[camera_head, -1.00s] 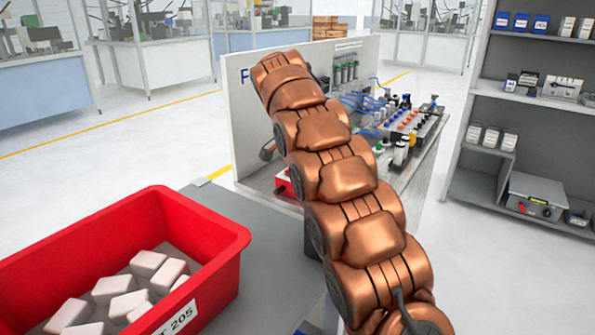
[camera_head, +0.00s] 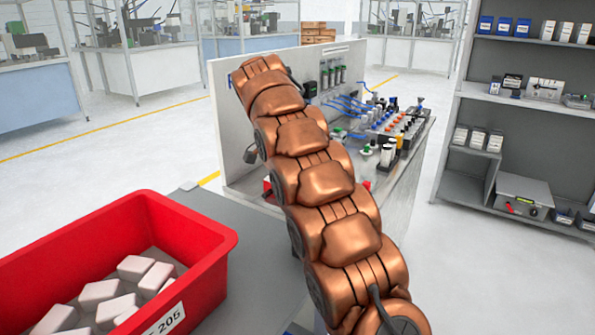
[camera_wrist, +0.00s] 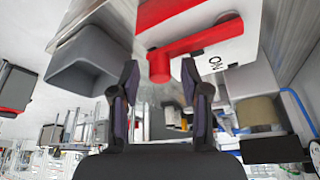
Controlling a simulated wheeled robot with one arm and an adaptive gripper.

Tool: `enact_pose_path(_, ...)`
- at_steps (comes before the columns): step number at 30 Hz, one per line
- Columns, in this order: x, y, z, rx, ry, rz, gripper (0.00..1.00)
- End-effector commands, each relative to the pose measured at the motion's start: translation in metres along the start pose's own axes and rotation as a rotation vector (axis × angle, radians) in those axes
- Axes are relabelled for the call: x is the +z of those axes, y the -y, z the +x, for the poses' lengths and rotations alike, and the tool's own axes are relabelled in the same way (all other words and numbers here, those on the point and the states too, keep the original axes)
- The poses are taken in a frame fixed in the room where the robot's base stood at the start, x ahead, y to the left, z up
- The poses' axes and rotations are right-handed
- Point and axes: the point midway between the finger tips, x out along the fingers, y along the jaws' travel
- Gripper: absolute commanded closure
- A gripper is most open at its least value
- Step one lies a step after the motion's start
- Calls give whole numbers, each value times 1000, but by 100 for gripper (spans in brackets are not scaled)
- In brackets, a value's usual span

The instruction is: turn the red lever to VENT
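The red lever (camera_wrist: 190,52) shows large in the wrist view, with its rounded end between and just beyond my fingertips. Beside it is a white plate (camera_wrist: 238,50) with black letters, partly covered by the lever; I cannot make out a whole word. My gripper (camera_wrist: 159,72) is open, one dark finger on each side of the lever's end. Whether either finger touches the lever is unclear. In the head view my copper arm hides the lever and most of the gripper; a small red part (camera_head: 267,186) shows left of the arm.
The bench (camera_head: 400,190) carries several small fittings and bottles, with a white upright panel (camera_head: 228,125) behind. A red bin (camera_head: 215,240) with pale blocks stands near left. A grey shelf unit (camera_head: 540,130) stands right, with clear floor before it. A grey tray (camera_wrist: 85,65) shows in the wrist view.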

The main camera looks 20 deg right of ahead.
Motion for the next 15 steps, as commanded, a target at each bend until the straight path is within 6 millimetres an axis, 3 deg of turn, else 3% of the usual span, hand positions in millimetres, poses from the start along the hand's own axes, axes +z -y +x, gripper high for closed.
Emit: enact_pose_path(15,0,1,-8,-3,-1,0,52)
